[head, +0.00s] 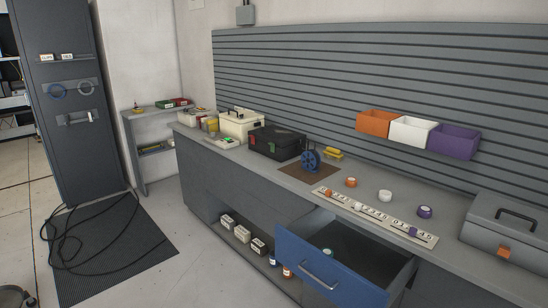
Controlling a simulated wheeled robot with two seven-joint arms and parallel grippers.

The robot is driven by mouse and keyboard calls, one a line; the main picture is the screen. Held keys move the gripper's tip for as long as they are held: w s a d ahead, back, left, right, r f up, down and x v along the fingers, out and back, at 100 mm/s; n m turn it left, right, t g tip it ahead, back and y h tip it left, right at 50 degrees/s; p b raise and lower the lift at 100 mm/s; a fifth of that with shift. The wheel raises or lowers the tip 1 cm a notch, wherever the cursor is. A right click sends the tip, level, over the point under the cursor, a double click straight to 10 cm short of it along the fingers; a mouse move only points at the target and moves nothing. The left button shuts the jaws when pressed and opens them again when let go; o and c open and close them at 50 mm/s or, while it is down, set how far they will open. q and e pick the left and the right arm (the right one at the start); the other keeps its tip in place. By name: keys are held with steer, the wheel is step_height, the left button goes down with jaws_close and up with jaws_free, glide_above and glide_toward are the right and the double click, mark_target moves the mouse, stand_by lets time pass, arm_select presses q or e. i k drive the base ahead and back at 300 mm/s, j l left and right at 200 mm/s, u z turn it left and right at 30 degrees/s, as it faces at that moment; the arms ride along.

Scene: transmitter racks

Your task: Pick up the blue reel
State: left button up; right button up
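The blue reel (311,160) stands upright on a brown mat (295,172) on the grey workbench, near the middle of the head view. It is right of a black case (275,142) and in front of a small yellow item (333,153). Nothing holds the reel. Neither of my grippers shows in this view.
An open blue-fronted drawer (325,266) juts out below the bench. A numbered strip (376,215), tape rolls (385,196) and a grey toolbox (511,232) occupy the bench's right part. Black cable (75,262) lies on the floor at left. Floor before the bench is partly clear.

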mark_target(311, 159)
steer(key=i+j+z, duration=0.35)
steer(key=i, duration=0.25)
steer(key=i+j+z, duration=0.4)
steer(key=i, duration=0.15)
steer(key=i+j+z, duration=0.2)
steer(key=z, duration=0.15)
steer(key=i+j+z, duration=0.15)
steer(key=j+z, duration=0.15)
steer(key=i+j+z, duration=0.1)
steer(key=j+z, duration=0.25)
steer(key=i+j+z, duration=0.1)
steer(key=j+z, duration=0.25)
steer(key=j, duration=0.15)
steer(key=j+z, duration=0.6)
steer(key=j, duration=0.55)
